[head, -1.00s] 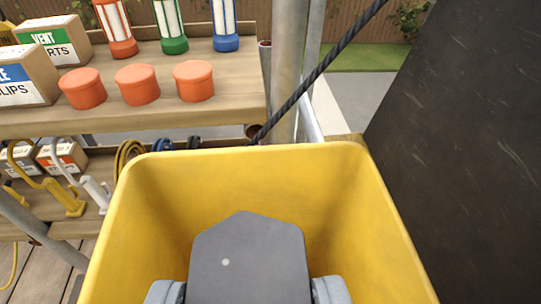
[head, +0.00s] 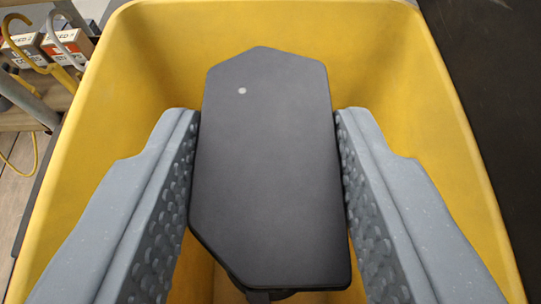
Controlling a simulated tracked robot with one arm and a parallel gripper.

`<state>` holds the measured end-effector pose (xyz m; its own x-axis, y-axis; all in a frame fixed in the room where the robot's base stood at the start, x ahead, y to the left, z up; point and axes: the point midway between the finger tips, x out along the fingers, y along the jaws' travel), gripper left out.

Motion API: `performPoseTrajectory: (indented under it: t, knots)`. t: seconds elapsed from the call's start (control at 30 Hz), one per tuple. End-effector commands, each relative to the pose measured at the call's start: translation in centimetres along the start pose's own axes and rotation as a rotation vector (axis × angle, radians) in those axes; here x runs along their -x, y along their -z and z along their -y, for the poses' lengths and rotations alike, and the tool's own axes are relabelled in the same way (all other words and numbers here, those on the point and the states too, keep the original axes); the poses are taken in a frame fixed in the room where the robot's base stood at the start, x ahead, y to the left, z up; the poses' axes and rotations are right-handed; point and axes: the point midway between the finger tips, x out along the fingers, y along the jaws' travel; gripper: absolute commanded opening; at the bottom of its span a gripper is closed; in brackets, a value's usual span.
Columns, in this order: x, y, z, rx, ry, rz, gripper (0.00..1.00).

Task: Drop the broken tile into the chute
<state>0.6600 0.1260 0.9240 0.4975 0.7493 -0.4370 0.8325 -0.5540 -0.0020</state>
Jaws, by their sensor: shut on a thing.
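The broken tile (head: 265,170) is a dark grey slab with cut-off corners and a small pale dot near its top left. My gripper (head: 268,118) is shut on it, with a ribbed grey finger along its left and right sides. The tile is over the open mouth of the yellow chute (head: 445,100), inside its rim as seen from above. The chute walls show behind the tile and on both sides. The chute's bottom is mostly hidden by the tile and fingers, so the gap below cannot be judged.
A dark sloping surface (head: 495,110) stands close at the right of the chute. At the upper left is a shelf with small boxes (head: 22,45) and yellow and white hooked tools (head: 60,65). Wooden boards (head: 12,185) show at the left.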

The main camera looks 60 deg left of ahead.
Motion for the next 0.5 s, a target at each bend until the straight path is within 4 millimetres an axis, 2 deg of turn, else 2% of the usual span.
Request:
performPoseTrajectory:
  t: [0.1, 0.47, 0.5]
  knots:
    - [-0.39, -0.77, -0.02, 0.0, -0.001, -0.001, 0.11]
    - [-0.39, -0.75, -0.02, 0.001, -0.001, -0.001, 0.11]
    - [-0.39, -0.76, -0.01, 0.001, -0.001, -0.001, 0.49]
